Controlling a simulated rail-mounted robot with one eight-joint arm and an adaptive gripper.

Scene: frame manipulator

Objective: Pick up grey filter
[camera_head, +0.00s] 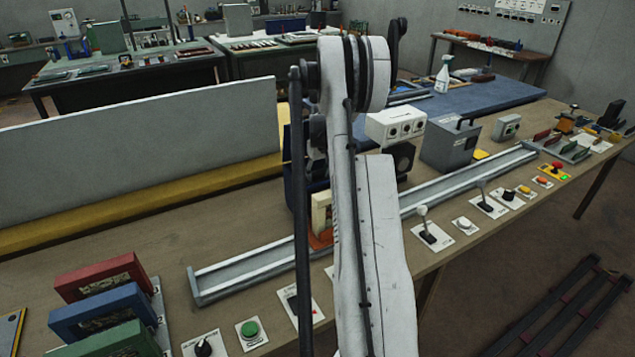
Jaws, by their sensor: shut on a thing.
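My white arm (375,240) rises through the middle of the view and hides part of the bench behind it. My gripper cannot be made out; the arm blocks the view where it may be. No thing that I can surely name the grey filter shows. A red block (100,277), a blue block (103,312) and a green block (110,342) stand side by side in a rack at the lower left. A grey box with a dark handle (449,147) stands on the bench right of my arm, with nothing seen touching it.
A metal rail (245,272) runs along the bench, passing behind my arm. Buttons and levers, among them a green button (250,329) and a white-knobbed lever (424,222), line the front edge. A white socket box (395,124) and a grey panel (140,140) stand behind.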

